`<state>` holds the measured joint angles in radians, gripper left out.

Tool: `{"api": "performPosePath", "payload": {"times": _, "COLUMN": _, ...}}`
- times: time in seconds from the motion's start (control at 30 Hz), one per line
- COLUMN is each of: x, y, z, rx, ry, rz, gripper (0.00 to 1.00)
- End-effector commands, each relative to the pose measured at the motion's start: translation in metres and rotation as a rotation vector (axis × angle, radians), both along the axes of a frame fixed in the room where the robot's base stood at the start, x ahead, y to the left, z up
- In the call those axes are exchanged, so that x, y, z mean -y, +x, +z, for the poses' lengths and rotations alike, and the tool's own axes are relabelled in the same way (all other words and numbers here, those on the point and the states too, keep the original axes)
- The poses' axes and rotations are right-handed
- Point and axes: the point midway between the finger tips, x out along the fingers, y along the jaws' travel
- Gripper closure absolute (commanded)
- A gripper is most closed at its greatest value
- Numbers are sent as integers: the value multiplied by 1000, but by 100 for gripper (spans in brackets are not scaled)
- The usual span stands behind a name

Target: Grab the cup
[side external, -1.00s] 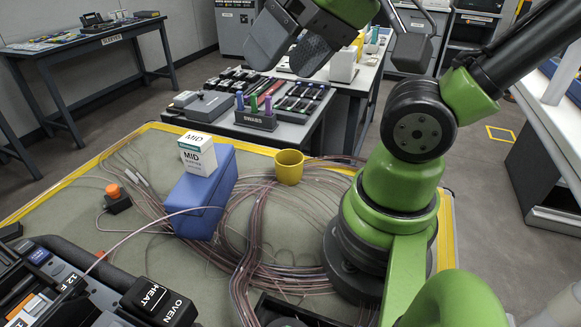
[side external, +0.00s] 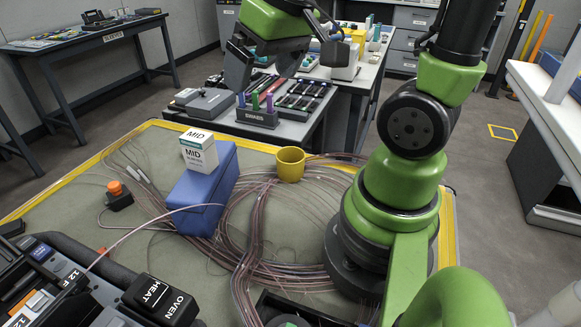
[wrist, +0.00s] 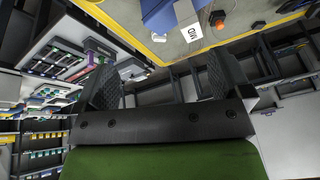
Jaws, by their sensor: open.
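The yellow cup (side external: 290,165) stands upright on the work table, to the right of the blue box, with fiber cables around it. My gripper (side external: 265,62) is open and empty, high above the table and above the cup in the side picture. In the wrist view, the two dark fingers of my gripper (wrist: 165,78) stand wide apart with nothing between them.
A white carton (side external: 198,151) sits on the blue box (side external: 206,190). An orange-topped button (side external: 117,195) and a splicing machine (side external: 75,285) are to the left. Loose cables cover the table (side external: 150,255). A swab bench (side external: 300,135) stands behind.

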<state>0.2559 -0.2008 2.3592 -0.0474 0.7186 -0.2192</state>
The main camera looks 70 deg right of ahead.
Motion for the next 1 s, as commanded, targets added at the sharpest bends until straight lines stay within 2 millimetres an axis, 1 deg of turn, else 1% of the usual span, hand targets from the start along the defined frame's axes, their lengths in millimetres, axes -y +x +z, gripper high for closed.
{"api": "performPosePath", "payload": {"times": 0.03, "x": 15, "y": 7, "z": -16, "rx": -58, "ry": -12, "rz": -3, "gripper": 4}}
{"api": "performPosePath", "payload": {"times": 0.1, "x": 35, "y": 14, "z": -37, "rx": -122, "ry": -31, "rz": 11, "gripper": 4}}
{"api": "performPosePath", "payload": {"times": 0.17, "x": 52, "y": 17, "z": -57, "rx": -177, "ry": -38, "rz": 23, "gripper": 4}}
{"api": "performPosePath", "payload": {"times": 0.2, "x": 62, "y": 18, "z": -70, "rx": -211, "ry": -40, "rz": 34, "gripper": 4}}
{"api": "performPosePath", "payload": {"times": 0.3, "x": 85, "y": 16, "z": -103, "rx": -284, "ry": -35, "rz": 62, "gripper": 4}}
{"api": "performPosePath", "payload": {"times": 0.4, "x": 100, "y": 11, "z": -128, "rx": -335, "ry": -23, "rz": 87, "gripper": 4}}
{"api": "performPosePath", "payload": {"times": 0.5, "x": 108, "y": 6, "z": -145, "rx": -364, "ry": -13, "rz": 105, "gripper": 4}}
{"api": "performPosePath", "payload": {"times": 0.6, "x": 111, "y": 3, "z": -155, "rx": -377, "ry": -7, "rz": 114, "gripper": 4}}
{"api": "performPosePath", "payload": {"times": 0.83, "x": 111, "y": 3, "z": -187, "rx": -382, "ry": -4, "rz": 116, "gripper": 4}}
{"api": "performPosePath", "payload": {"times": 1.0, "x": 111, "y": 3, "z": -201, "rx": -379, "ry": -7, "rz": 118, "gripper": 4}}
